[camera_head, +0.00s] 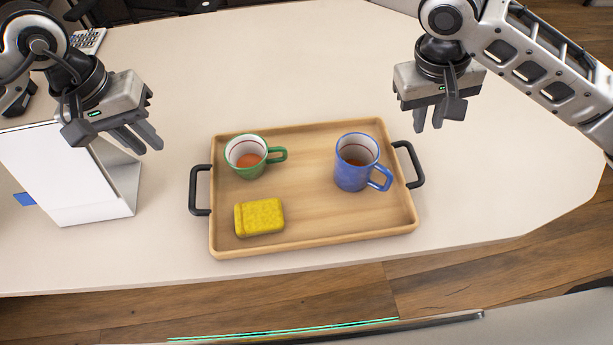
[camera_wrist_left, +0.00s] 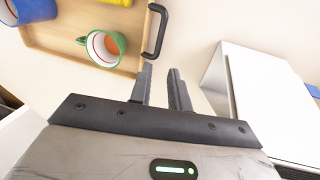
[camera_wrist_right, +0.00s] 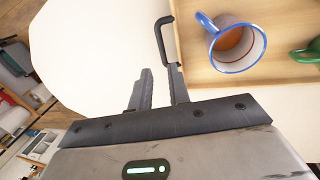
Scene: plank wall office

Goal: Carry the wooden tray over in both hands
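The wooden tray (camera_head: 312,226) lies flat on the table, with a black handle at its left end (camera_head: 196,190) and another at its right end (camera_head: 412,163). A green mug (camera_head: 245,157), a blue mug (camera_head: 354,165) and a yellow box-like item (camera_head: 259,217) sit on it. Both mugs hold brown liquid. My left gripper (camera_head: 142,140) is open and empty, up and left of the left handle; its fingers show apart in the left wrist view (camera_wrist_left: 165,88). My right gripper (camera_head: 428,118) is open and empty above the right handle; its fingers show apart in the right wrist view (camera_wrist_right: 160,88).
A white upright panel (camera_head: 70,175) stands on the table left of the tray, near my left gripper. A keyboard (camera_head: 88,40) lies at the back left. The table (camera_head: 300,60) is clear behind the tray and to its right.

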